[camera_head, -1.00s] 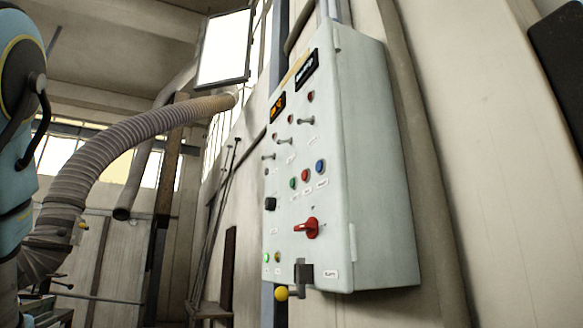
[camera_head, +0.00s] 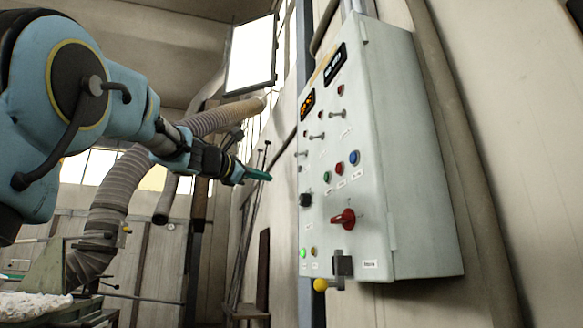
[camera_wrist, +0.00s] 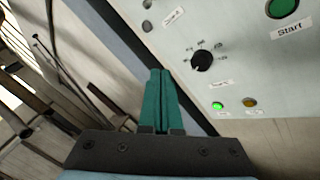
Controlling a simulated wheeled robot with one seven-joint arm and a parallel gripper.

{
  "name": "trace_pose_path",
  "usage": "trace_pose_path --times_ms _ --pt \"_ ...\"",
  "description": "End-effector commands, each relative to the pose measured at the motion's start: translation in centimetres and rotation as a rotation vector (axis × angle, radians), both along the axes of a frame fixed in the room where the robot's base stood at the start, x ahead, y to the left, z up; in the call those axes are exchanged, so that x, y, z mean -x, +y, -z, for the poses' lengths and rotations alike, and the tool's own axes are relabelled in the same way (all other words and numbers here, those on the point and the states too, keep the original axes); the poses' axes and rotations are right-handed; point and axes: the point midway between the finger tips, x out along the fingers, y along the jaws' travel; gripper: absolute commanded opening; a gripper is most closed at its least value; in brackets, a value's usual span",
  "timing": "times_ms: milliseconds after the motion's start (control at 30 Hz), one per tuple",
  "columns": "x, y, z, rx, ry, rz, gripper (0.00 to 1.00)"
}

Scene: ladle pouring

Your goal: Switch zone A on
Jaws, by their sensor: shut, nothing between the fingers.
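The pale control cabinet (camera_head: 425,170) hangs on the wall at the right in the head view. Its front has several grey toggle levers on the upper half, at the right (camera_head: 338,114), middle (camera_head: 317,136) and left (camera_head: 301,153), with small dark red lamps nearby. Their labels are too small to read there, so I cannot tell which is zone A. My gripper (camera_head: 262,175) is shut and empty, left of the panel front and apart from it. In the wrist view its teal fingertips (camera_wrist: 160,74) lie together beside the panel's edge, near the black dial (camera_wrist: 202,61).
Below the toggles are a green start button (camera_head: 327,176), red button (camera_head: 340,168), blue button (camera_head: 354,157) and red rotary handle (camera_head: 343,219). A yellow-knobbed lever (camera_head: 320,285) juts out underneath. A ribbed hose (camera_head: 115,200) runs behind my arm.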

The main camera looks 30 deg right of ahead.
Motion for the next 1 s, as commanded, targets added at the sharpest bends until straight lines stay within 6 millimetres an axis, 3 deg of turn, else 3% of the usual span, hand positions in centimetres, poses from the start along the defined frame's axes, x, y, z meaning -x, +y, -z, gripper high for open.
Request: trace_pose_path --times_ms 33,100,200,667,1000 --pt "0.8 -0.2 -1.8 0.048 0.004 0.021 0.0" --pt "1.5 -0.3 -3.5 0.096 0.013 0.041 0.0" --pt "2.0 -0.4 -4.7 0.13 0.02 0.057 0.0" --pt "1.9 -1.0 -5.2 0.136 0.022 0.062 0.0" --pt "-0.4 -6.1 -6.6 0.135 0.025 0.063 0.0"
